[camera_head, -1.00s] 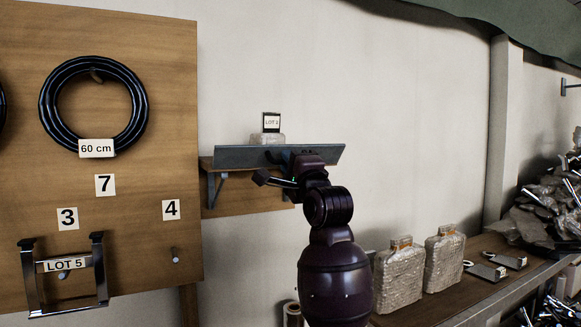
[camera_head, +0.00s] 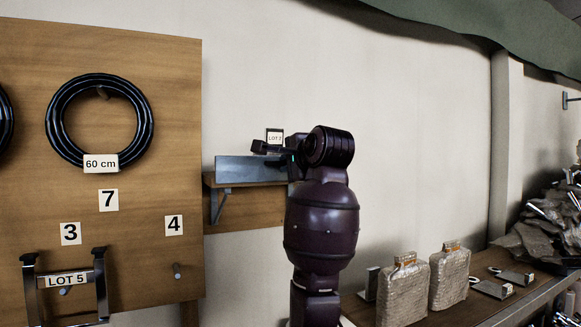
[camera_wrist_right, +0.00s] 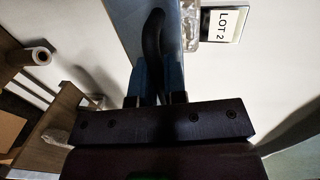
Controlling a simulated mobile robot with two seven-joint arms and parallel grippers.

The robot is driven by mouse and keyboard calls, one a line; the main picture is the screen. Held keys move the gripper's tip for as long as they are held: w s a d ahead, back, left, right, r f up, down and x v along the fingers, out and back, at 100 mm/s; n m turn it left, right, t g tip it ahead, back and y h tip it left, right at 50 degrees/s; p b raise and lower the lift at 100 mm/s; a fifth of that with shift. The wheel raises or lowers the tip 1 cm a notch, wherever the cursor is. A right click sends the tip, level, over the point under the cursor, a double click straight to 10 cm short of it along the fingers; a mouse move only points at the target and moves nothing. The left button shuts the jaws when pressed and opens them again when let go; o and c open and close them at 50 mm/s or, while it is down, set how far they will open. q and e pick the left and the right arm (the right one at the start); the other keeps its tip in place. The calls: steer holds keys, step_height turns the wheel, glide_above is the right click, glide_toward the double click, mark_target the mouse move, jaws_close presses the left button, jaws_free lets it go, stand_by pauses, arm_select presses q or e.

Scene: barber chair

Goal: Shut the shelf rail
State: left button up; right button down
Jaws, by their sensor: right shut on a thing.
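The shelf rail (camera_head: 240,169) is a grey metal plate along the front of the small wooden shelf (camera_head: 250,213) on the wall. Its right part is hidden behind my right arm. In the right wrist view the rail (camera_wrist_right: 130,22) runs up from my fingers, with a dark curved handle (camera_wrist_right: 153,35) on it. My right gripper (camera_head: 276,152) is at the rail, partly hidden by its own wrist. In the wrist view the gripper's blue fingers (camera_wrist_right: 153,78) are shut on the handle. My left gripper is not in view.
A LOT 2 tag (camera_head: 274,136) stands behind the rail. A wooden board (camera_head: 150,70) with a black hose coil (camera_head: 62,130) and a metal bracket is at left. Wrapped bottles (camera_head: 405,290) and padlocks (camera_head: 492,288) are on the lower shelf at right.

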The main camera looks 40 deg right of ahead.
steer(key=shift+r, duration=0.1)
stand_by(0.5)
steer(key=c, duration=1.2)
jaws_free()
steer(key=shift+w, duration=0.1)
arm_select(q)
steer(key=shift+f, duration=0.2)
arm_select(e)
steer(key=v, duration=1)
steer(key=shift+s+r, duration=0.2)
steer(key=shift+s, duration=0.15)
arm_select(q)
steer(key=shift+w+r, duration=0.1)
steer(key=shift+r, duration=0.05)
arm_select(e)
steer(key=shift+f, duration=0.1)
